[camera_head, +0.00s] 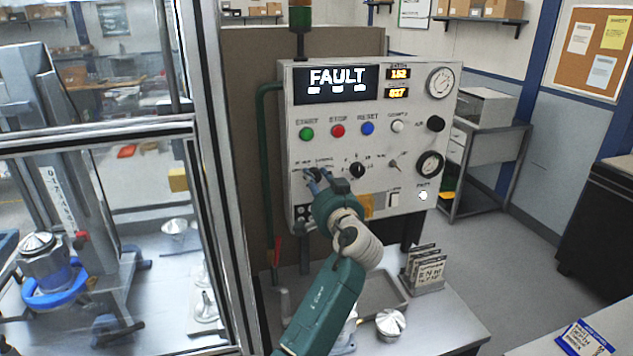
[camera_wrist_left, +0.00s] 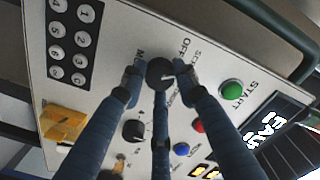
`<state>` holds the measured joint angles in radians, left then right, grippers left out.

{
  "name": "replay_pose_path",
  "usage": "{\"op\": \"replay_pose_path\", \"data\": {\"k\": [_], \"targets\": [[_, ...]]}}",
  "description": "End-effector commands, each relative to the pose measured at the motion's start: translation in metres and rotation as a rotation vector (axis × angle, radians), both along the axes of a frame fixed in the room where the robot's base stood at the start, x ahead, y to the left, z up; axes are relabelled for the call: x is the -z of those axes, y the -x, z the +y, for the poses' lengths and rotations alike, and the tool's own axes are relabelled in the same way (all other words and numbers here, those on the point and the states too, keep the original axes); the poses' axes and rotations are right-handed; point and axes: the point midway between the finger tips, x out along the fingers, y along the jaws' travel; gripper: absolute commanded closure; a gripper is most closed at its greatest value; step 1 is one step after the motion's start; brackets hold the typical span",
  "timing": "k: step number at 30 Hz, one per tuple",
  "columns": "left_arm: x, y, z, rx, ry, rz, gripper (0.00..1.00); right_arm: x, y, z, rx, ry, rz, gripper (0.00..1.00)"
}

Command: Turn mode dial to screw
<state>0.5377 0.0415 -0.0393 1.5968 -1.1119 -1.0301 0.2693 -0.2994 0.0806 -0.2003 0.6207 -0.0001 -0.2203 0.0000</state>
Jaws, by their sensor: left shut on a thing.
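The mode dial is a round black knob (camera_wrist_left: 160,72) on the white control panel (camera_head: 300,95). My left gripper (camera_head: 313,178) reaches up to the panel's lower left and is shut on the knob. In the left wrist view its blue fingers (camera_wrist_left: 158,80) close around the knob from both sides, with a third finger beside it. Printed labels surround the knob, "OFF" among them; the fingers partly cover the others. In the head view the gripper hides part of the knob. My right gripper is not in view.
A green start button (camera_head: 306,134), red stop button (camera_head: 338,131) and blue reset button (camera_head: 367,129) sit above. Another black knob (camera_head: 357,170) is close to the right. The display (camera_head: 336,84) reads FAULT. A glass-walled machine stands left.

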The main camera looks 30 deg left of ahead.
Motion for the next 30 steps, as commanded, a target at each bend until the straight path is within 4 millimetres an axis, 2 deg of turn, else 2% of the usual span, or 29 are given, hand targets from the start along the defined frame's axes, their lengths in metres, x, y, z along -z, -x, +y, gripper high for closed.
{"op": "replay_pose_path", "data": {"k": [1, 12, 26, 27, 29, 30], "targets": [[-0.0096, -0.0013, -0.0013, 0.005, -0.027, 0.006, 0.96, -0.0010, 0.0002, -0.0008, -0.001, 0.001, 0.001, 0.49], [-0.0100, -0.0016, -0.0018, 0.005, -0.107, 0.096, 0.96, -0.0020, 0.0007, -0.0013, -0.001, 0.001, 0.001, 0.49], [-0.0103, -0.0016, -0.0018, 0.005, -0.114, 0.104, 0.96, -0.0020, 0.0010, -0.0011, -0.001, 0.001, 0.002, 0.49], [-0.0104, -0.0017, -0.0019, 0.005, -0.114, 0.104, 0.62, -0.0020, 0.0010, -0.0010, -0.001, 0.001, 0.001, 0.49], [-0.0101, -0.0018, -0.0020, 0.005, -0.114, 0.104, 0.51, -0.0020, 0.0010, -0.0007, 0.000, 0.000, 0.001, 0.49], [-0.0092, -0.0017, -0.0019, 0.005, -0.113, 0.105, 0.51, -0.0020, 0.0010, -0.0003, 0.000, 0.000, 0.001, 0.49]]}}
